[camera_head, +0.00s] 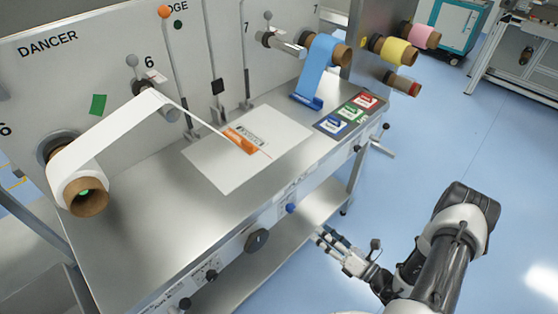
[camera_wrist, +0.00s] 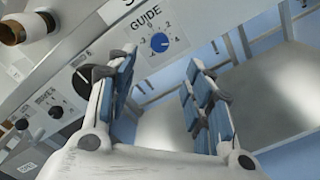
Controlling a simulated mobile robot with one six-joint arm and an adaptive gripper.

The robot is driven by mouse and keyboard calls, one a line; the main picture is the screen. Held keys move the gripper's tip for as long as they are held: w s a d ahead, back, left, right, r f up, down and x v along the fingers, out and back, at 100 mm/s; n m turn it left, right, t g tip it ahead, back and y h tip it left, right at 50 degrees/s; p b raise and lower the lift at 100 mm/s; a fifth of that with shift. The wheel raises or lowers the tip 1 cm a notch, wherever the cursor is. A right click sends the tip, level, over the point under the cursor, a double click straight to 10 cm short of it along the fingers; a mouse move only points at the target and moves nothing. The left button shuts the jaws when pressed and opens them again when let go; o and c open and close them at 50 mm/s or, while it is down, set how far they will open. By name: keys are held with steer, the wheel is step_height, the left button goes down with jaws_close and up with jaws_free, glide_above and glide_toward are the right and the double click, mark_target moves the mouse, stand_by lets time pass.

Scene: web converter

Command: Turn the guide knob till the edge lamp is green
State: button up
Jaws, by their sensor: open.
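The guide knob (camera_wrist: 159,42) is a small blue dial on a white plate marked GUIDE with numbers around it. It also shows on the machine's front edge in the head view (camera_head: 291,208). My gripper (camera_head: 325,238) is open and empty, below and right of the knob in that view. In the wrist view its two blue-padded fingers (camera_wrist: 162,78) stand apart, with the knob beyond the gap, untouched. An orange round light or ball (camera_head: 164,11) is beside the partly hidden EDGE label, above a small dark green spot (camera_head: 178,25). Which one is the lamp is unclear.
A larger dark knob (camera_head: 257,241) sits left of the guide knob on the front edge. A white web runs from a roll (camera_head: 86,192) over the steel table. A lower shelf (camera_head: 245,265) lies beneath.

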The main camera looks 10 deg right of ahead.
mark_target(292, 210)
steer(key=s+d+m+p, duration=0.35)
steer(key=m+p, duration=0.25)
steer(key=m, duration=1.2)
steer(key=x, duration=0.5)
steer(key=b+x, duration=0.1)
steer(key=x, duration=0.5)
steer(key=a+x, duration=0.1)
steer(key=x, duration=0.5)
steer(key=shift+s+r+b, duration=0.1)
steer(key=shift+s+b, duration=0.2)
steer(key=shift+b, duration=0.1)
steer(key=c, duration=1)
